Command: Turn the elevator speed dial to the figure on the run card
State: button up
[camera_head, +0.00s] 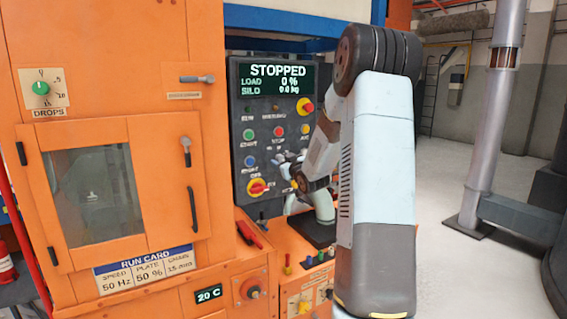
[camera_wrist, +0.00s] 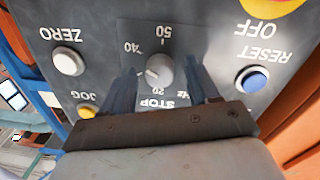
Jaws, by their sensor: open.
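The run card (camera_head: 145,268) on the orange cabinet reads speed 50 Hz and plate 50 %. The speed dial (camera_wrist: 158,71) is a grey knob, seen upside down in the wrist view, with figures 20, 40 and 50 and the word STOP around it. Its white mark points left in that view, on the low side of 40; the exact figure is unclear. My gripper (camera_wrist: 161,70) is open, with one finger on each side of the knob; contact cannot be told. In the head view my arm hides the dial.
The control panel's screen (camera_head: 272,84) reads STOPPED, load 0 %. Close around my fingers are the white ZERO button (camera_wrist: 68,61), yellow JOG button (camera_wrist: 87,110) and blue RESET button (camera_wrist: 255,78). A red-and-yellow OFF switch (camera_head: 258,188) is nearby. Open floor lies right.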

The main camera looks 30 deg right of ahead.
jog(key=shift+c, duration=0.4)
jog(key=c, duration=1)
jog(key=shift+o, duration=0.2)
jog(key=m, duration=0.6)
jog(key=shift+r, duration=0.1)
jog(key=m, duration=0.5)
jog(key=shift+g+y, duration=0.3)
jog(key=shift+d+m, duration=0.1)
jog(key=shift+m, duration=0.3)
jog(key=o, duration=1)
